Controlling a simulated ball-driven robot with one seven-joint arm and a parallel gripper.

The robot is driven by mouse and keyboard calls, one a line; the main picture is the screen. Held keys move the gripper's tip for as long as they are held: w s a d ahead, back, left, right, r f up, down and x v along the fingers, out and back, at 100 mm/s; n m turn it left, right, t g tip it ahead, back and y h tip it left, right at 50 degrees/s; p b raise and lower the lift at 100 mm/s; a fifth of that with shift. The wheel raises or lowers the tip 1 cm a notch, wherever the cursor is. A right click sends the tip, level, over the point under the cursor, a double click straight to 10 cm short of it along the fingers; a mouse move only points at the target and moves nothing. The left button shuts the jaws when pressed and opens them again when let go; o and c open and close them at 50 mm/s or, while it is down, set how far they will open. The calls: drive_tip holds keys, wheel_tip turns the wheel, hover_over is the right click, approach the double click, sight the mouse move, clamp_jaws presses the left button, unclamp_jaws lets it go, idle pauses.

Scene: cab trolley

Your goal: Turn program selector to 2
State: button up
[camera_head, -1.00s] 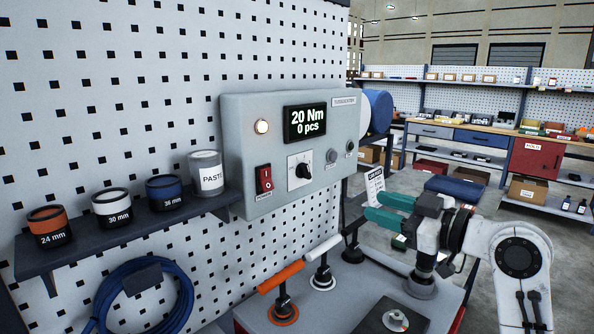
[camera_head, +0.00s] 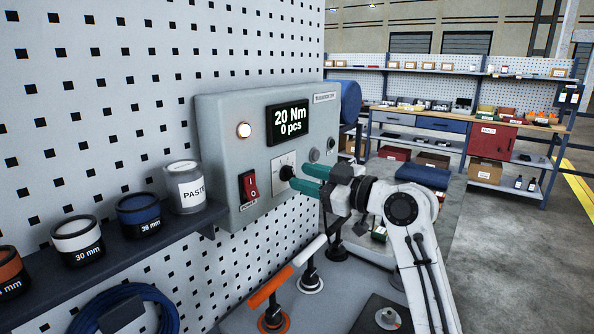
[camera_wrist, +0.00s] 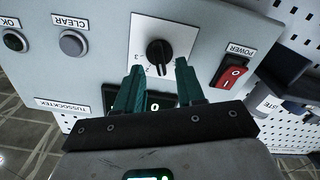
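The program selector is a black rotary knob (camera_head: 287,172) on a white plate on the grey control box (camera_head: 217,122). In the wrist view, upside down, the knob (camera_wrist: 158,54) shows in front of my fingers. My gripper (camera_head: 298,180) has teal fingers, close to the knob in the head view. In the wrist view my gripper (camera_wrist: 158,66) is open, with a gap between the fingertips. The tips lie to either side just short of the knob, and contact cannot be told.
The display (camera_head: 288,123) reads 20 Nm and 0 pcs. A red power switch (camera_head: 249,186) is left of the selector, and a lit lamp (camera_head: 244,130) above. A clear button (camera_wrist: 73,43) is nearby. A shelf (camera_head: 110,251) with jars and sockets stands left.

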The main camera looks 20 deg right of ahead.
sight(290, 174)
drive_tip(key=shift+x, duration=1.35)
clamp_jaws()
